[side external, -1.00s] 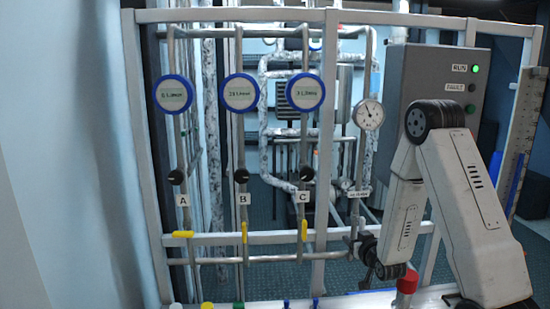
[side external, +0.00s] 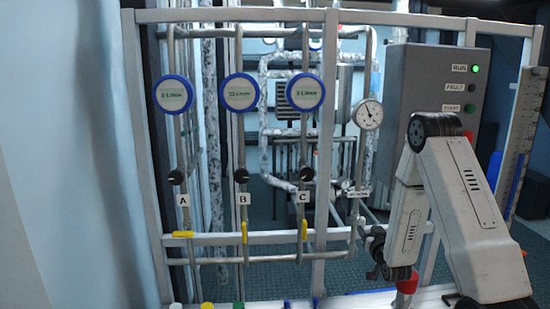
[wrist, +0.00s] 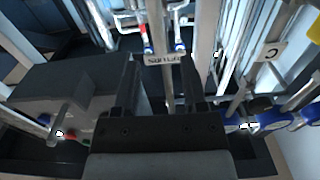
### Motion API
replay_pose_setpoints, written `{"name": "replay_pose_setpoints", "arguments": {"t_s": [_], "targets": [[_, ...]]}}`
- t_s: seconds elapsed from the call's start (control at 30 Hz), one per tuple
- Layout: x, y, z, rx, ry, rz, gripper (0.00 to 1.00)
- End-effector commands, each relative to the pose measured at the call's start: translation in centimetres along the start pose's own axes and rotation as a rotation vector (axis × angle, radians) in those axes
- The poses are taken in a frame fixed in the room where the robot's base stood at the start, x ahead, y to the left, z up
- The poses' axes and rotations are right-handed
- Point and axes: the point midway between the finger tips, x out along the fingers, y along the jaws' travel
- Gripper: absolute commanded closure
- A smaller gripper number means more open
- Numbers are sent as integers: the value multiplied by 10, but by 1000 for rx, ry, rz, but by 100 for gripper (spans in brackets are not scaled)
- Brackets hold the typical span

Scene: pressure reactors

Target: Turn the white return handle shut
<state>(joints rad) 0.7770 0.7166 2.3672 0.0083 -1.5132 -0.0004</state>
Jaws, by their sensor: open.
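The return line is the rightmost vertical pipe, with a white return label (side external: 358,192) below the round dial gauge (side external: 368,114). The label also shows in the wrist view (wrist: 165,60). I cannot make out the white return handle in either view; my gripper may hide it in the side view. My gripper (side external: 371,254) is at the lower end of this line, just right of the pipe. In the wrist view my gripper (wrist: 160,88) has two dark fingers spread apart, with the pipe between them farther off. Nothing is visibly held.
Lines A, B and C to the left carry yellow handles, such as C's handle (side external: 304,231), black knobs and blue-rimmed flow displays (side external: 240,93). A grey control box (side external: 440,85) stands behind my arm. A red object (side external: 407,286) is low beside my gripper. Small coloured caps line the front.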

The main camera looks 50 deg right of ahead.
Motion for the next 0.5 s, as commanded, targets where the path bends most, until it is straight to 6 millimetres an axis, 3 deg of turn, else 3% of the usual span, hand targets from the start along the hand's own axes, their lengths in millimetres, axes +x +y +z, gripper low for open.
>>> {"name": "replay_pose_setpoints", "arguments": {"t_s": [0.3,0.5], "targets": [[36,0,0,0,1,0,46],[50,0,0,0,0,0,46]]}}
